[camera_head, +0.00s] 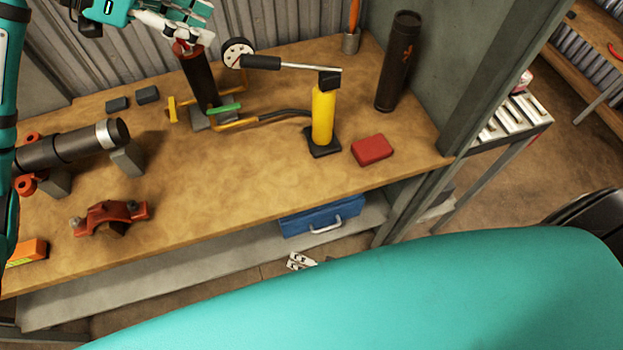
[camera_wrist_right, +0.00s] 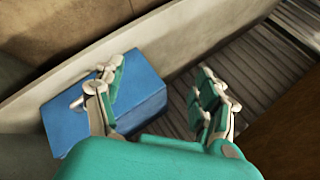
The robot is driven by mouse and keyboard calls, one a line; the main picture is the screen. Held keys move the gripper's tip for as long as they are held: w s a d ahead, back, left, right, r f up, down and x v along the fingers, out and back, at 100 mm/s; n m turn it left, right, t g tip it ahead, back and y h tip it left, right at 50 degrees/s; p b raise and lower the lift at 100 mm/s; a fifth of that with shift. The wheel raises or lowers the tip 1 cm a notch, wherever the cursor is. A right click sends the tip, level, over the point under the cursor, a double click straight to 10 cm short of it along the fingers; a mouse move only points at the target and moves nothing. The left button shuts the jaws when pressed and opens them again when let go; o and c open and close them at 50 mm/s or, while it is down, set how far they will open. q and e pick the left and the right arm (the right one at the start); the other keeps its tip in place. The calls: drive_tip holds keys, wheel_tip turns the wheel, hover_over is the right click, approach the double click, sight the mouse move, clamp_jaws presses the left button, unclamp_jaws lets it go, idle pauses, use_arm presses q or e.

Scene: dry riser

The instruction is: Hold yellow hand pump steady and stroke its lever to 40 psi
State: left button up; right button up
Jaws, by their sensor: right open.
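The yellow hand pump (camera_head: 322,115) stands upright on its black base on the workbench. Its lever (camera_head: 308,66) runs left from the black pump head, roughly level, to a black grip (camera_head: 260,62). A round white gauge (camera_head: 238,53) is just left of the grip; its reading is too small to tell. A dark hose (camera_head: 285,112) joins the pump's foot to yellow piping. My left gripper (camera_head: 190,40) is at the red top of a dark upright pipe (camera_head: 200,80); whether it is closed there is unclear. My right gripper (camera_wrist_right: 158,75) is open and empty, away from the pump.
The wooden bench (camera_head: 250,160) also holds a red block (camera_head: 372,150), a tall dark cylinder (camera_head: 398,62), a horizontal dark pipe (camera_head: 75,148) and a red clamp (camera_head: 112,214). A blue toolbox (camera_head: 322,215) is on the shelf below; it also shows in the right wrist view (camera_wrist_right: 135,85).

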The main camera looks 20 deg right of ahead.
drive_tip(key=a+r+m+t+y, duration=0.1)
drive_tip(key=a+r+m+y, duration=0.2)
drive_tip(key=a+r+m, duration=0.45)
drive_tip(key=a+r+m+t+y, duration=0.25)
drive_tip(key=a+r, duration=0.25)
drive_tip(key=r, duration=0.6)
drive_tip(key=a+r+m+t+y, duration=0.1)
drive_tip(key=a+r+m+y, duration=0.2)
drive_tip(key=a+r+m, duration=0.5)
drive_tip(key=w+d+r+m+t+h, duration=0.6)
drive_tip(key=d+r+t+h, duration=0.15)
drive_tip(key=r, duration=0.35)
drive_tip(key=m+g+h, duration=0.3)
drive_tip(key=m+h, duration=0.7)
drive_tip(key=h, duration=0.4)
approach(322, 124)
drive_tip(key=s+a, duration=0.3)
drive_tip(key=shift+s+a+r, duration=0.25)
drive_tip(key=shift+s+r, duration=0.05)
drive_tip(key=shift+s, duration=0.05)
drive_tip(key=shift+w+d+m+g+h, duration=0.1)
drive_tip(key=shift+d+m+g+h, duration=0.25)
drive_tip(key=shift+d, duration=0.25)
drive_tip(key=x, duration=1.6)
drive_tip(key=shift+w+d+f, duration=0.1)
drive_tip(key=shift+w, duration=0.3)
